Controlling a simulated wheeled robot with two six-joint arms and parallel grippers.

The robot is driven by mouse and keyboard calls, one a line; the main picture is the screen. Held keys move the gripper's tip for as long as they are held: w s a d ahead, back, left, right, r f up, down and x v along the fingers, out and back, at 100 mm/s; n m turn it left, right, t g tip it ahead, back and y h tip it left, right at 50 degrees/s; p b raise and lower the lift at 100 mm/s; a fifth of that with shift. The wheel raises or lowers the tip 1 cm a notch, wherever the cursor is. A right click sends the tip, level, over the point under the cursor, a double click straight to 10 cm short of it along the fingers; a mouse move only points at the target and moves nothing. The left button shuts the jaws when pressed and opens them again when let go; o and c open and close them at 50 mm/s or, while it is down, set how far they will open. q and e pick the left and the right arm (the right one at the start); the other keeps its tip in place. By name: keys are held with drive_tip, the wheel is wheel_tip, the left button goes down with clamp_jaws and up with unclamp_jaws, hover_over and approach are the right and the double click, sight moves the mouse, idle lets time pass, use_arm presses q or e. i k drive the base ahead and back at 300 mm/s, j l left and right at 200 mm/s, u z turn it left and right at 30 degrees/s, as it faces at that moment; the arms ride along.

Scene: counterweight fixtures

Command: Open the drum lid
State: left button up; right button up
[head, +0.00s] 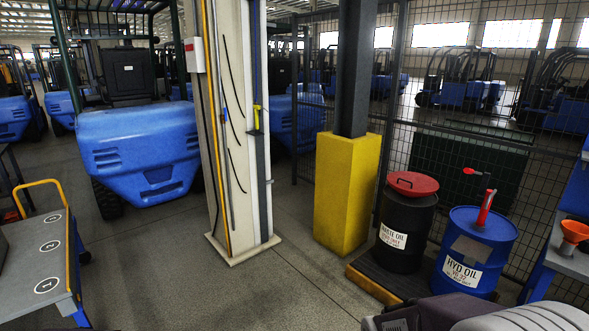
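A black drum (402,238) labelled as waste oil stands at the right of the head view. Its red lid (414,184) lies across the top and covers the opening. A small dark part, perhaps a handle, shows on the lid's upper face. Next to it on the right stands a blue drum (470,252) labelled HYD OIL, with a red hand pump (486,208) upright on top. Neither of my grippers shows. A grey and white shape at the bottom right hides part of the floor in front of the drums.
Both drums stand on a low pallet (375,285) before a mesh fence (465,95). A yellow-based post (345,190) stands left of the black drum. A cart with numbered spots (50,248) is at the left. An orange funnel (574,233) sits at the right edge. The middle floor is clear.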

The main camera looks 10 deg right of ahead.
sight(413, 179)
drive_tip(key=i+l+z, duration=0.15)
drive_tip(key=i, duration=0.8)
drive_tip(key=i+z, duration=0.15)
drive_tip(key=i, duration=0.75)
drive_tip(key=i+j+z, duration=0.15)
drive_tip(key=i, duration=0.8)
drive_tip(key=i+z, duration=0.45)
drive_tip(key=i+j+z, duration=0.2)
drive_tip(key=i+z, duration=0.25)
drive_tip(key=i+j+z, duration=0.9)
drive_tip(key=i, duration=0.15)
